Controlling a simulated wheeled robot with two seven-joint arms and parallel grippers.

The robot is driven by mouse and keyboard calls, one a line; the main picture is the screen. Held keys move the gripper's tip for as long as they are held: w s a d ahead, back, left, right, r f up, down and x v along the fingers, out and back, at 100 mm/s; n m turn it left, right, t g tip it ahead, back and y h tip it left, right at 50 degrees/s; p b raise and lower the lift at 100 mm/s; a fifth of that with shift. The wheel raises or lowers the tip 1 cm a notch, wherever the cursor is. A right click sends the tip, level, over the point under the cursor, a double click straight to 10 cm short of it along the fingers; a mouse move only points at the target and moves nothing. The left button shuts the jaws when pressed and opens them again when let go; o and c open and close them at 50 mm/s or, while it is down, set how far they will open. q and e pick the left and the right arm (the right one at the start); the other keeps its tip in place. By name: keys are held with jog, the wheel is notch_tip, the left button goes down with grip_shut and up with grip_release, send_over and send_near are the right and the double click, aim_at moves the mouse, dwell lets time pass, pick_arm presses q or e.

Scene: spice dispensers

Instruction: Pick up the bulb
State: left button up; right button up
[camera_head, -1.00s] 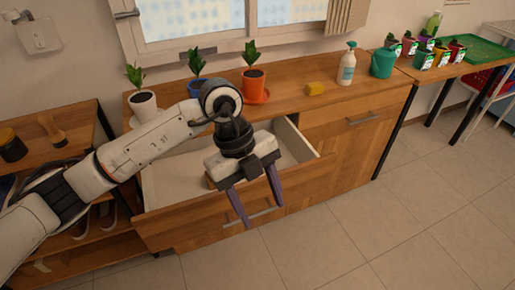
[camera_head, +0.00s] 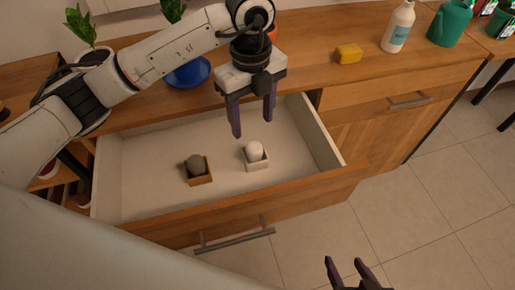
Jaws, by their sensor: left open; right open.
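Two small boxes sit in the open drawer (camera_head: 130,180). The brown box (camera_head: 203,180) holds a dark grey-brown round thing (camera_head: 195,165). The white box (camera_head: 258,165) holds a pale round thing (camera_head: 254,149). Either could be a bulb; I cannot tell which is meant. My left gripper (camera_head: 252,125) is open and empty, fingers pointing down, above the drawer and just behind the white box in the picture. My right gripper (camera_head: 346,262) shows only its fingertips at the bottom edge, apart and empty, in front of the drawer.
The drawer front has a metal handle (camera_head: 235,241). On the wooden counter stand a blue pot (camera_head: 188,74), a yellow sponge (camera_head: 348,53), a spray bottle (camera_head: 398,27) and a teal watering can (camera_head: 450,24). The tiled floor (camera_head: 430,220) at right is clear.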

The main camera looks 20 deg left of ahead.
aim_at(254, 143)
pick_arm(q)
jog(key=f, duration=0.3)
jog(key=shift+s+f, duration=0.2)
jog(key=shift+f, duration=0.2)
jog(key=f, duration=0.6)
jog(key=shift+w+d+b, duration=0.15)
jog(key=shift+w+b, duration=0.15)
jog(key=shift+r, duration=0.1)
jog(key=c, duration=1.1)
